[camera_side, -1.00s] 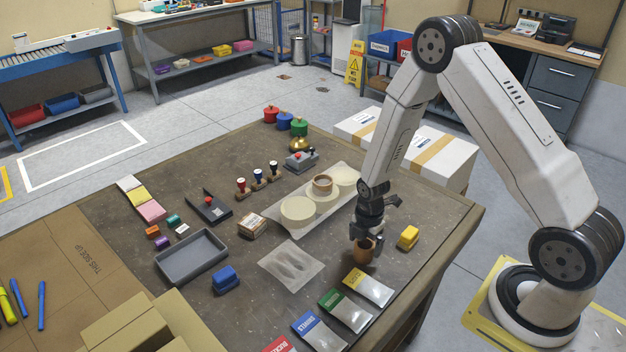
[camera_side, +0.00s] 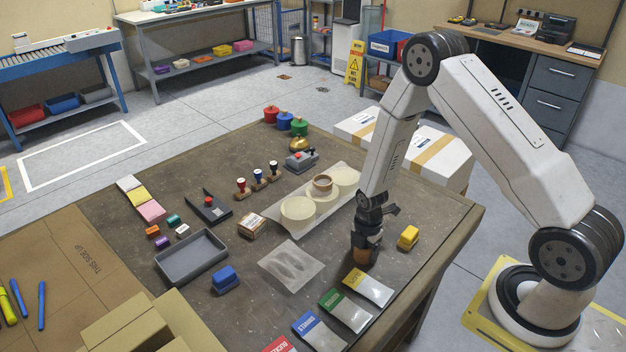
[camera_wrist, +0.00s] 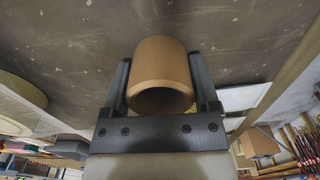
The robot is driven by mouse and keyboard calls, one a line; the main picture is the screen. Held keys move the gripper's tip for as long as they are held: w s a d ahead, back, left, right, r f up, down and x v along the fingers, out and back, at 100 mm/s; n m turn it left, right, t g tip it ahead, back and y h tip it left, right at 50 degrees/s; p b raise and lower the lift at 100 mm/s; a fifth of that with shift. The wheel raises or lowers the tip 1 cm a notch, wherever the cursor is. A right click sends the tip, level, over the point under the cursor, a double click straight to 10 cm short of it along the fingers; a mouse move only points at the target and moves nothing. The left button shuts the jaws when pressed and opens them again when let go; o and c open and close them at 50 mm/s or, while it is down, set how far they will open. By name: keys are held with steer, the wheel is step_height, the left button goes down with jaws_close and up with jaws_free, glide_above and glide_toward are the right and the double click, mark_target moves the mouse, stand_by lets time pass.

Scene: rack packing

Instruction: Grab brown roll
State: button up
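The brown roll (camera_wrist: 160,72) stands between the two fingers of my gripper (camera_wrist: 162,85) in the wrist view, with its hollow end facing the palm. The fingers lie along both sides of the roll; a thin gap seems to show beside it, and contact is not certain. In the side view my gripper (camera_side: 366,250) is low over the table near its right edge, around the brown roll (camera_side: 367,256), which is mostly hidden by the fingers.
A yellow block (camera_side: 408,238) stands close to the right of my gripper. A tray (camera_side: 322,197) with pale rolls of tape lies to the left. A clear bag (camera_side: 291,265) and several labelled packets (camera_side: 366,287) lie in front. A grey bin (camera_side: 191,257) is farther left.

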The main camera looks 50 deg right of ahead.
steer(key=c, duration=0.7)
steer(key=shift+r, duration=0.2)
steer(key=shift+r, duration=4.8)
